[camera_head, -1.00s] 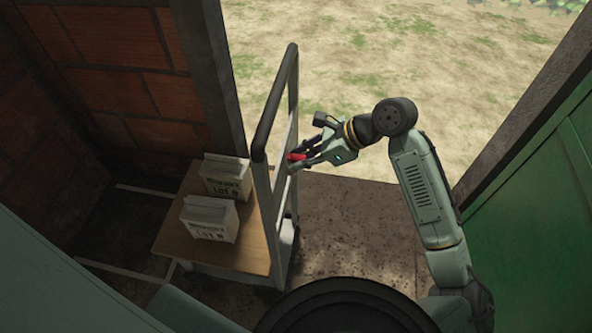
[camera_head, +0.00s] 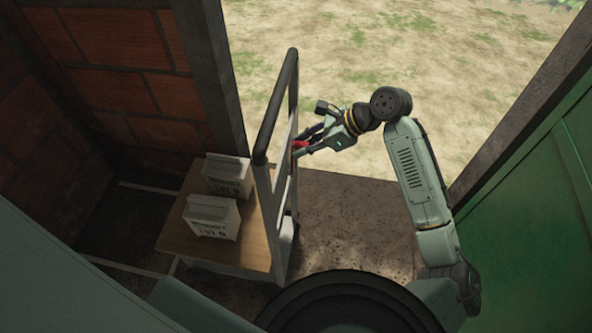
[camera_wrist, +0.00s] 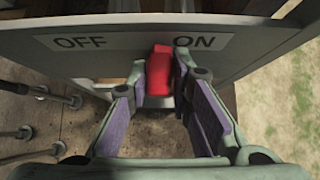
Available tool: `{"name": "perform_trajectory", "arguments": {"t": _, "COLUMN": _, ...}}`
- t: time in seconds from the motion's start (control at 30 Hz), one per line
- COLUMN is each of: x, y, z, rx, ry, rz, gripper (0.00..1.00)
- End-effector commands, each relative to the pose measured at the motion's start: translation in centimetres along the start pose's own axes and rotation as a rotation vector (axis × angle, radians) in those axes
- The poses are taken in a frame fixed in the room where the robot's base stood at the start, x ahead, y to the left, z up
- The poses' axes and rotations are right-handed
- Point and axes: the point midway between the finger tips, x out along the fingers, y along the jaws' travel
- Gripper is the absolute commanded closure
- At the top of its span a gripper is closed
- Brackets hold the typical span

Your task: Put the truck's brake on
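The truck (camera_head: 183,237) is a cart with a wooden deck and a tall dark handle frame. Its red brake lever (camera_wrist: 159,72) shows in the wrist view below a plate (camera_wrist: 130,42) marked OFF on the left and ON on the right. The lever stands between the two words, nearer ON. My gripper (camera_wrist: 160,95) has its fingers on either side of the lever, with a visible gap on the left; contact on the right is unclear. In the head view my gripper (camera_head: 304,143) is at the handle frame, and the red lever (camera_head: 300,144) is partly hidden by the fingers.
Two white boxes (camera_head: 227,176) (camera_head: 211,217) stand on the truck's deck. A brick wall (camera_head: 115,90) and post are on the left, a green panel (camera_head: 540,230) on the right. Open grassy ground (camera_head: 400,50) lies beyond the floor edge.

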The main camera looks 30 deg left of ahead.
Motion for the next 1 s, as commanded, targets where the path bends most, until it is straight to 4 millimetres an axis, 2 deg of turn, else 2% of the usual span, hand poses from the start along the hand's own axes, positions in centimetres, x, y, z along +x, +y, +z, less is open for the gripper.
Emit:
{"name": "perform_trajectory", "arguments": {"t": 0.43, "x": 0.1, "y": -0.6, "z": -0.1, "rx": -0.001, "ry": 0.000, "rz": -0.001, "gripper": 0.85}}
{"name": "perform_trajectory", "arguments": {"t": 0.73, "x": 0.9, "y": -2.4, "z": -0.8, "rx": 0.001, "ry": -0.001, "rz": 0.001, "gripper": 0.85}}
{"name": "perform_trajectory", "arguments": {"t": 1.0, "x": 1.2, "y": -3.0, "z": -1.1, "rx": -0.001, "ry": 0.001, "rz": -0.001, "gripper": 0.85}}
